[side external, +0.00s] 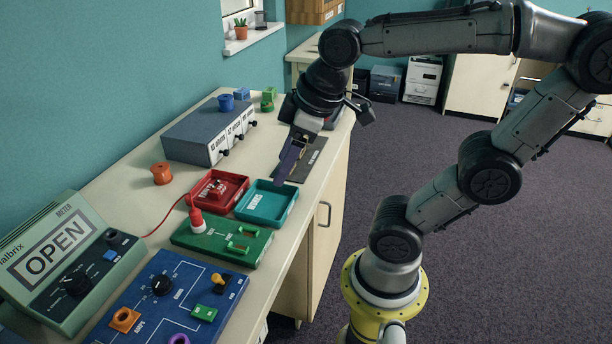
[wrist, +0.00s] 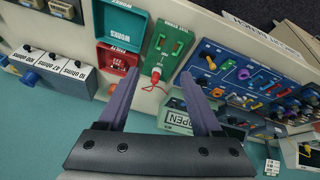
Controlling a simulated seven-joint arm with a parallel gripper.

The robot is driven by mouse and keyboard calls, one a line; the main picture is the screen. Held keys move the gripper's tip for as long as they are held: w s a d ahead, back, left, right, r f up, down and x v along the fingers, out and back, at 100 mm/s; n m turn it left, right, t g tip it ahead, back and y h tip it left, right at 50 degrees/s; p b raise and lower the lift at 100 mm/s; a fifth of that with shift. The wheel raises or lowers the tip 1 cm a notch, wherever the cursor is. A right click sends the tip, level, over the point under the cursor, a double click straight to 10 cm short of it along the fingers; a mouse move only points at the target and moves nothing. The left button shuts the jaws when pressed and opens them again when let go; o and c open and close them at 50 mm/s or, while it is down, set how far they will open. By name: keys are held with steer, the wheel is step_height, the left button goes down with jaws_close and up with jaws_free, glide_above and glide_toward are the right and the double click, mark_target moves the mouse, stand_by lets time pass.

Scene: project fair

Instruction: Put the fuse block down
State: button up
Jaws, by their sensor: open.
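A small red block (side external: 216,187) sits in the red tray (side external: 236,197); I take it to be the fuse block, though its details are too small to be sure. The red tray also shows in the wrist view (wrist: 103,50). Beside it is a teal tray (side external: 266,205) marked WORKS, whose floor looks bare; it also shows in the wrist view (wrist: 122,22). My gripper (side external: 281,181) points down with its purple fingers near the back right of the teal tray. Its fingers (wrist: 158,72) are apart with nothing held between them in the wrist view.
A green board (side external: 222,243) holds a red probe (side external: 196,220) with a red wire. A meter (side external: 62,262) reads OPEN. A blue circuit board (side external: 165,305) lies in front. A grey box (side external: 205,130) and an orange spool (side external: 161,173) stand behind the trays.

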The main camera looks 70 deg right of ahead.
steer(key=s+m, duration=0.1)
steer(key=s+f+m, duration=0.1)
steer(key=s+a+f, duration=0.1)
steer(key=s, duration=0.1)
steer(key=shift+f+m+t, duration=0.1)
steer(key=shift+m+t, duration=0.3)
stand_by(1.8)
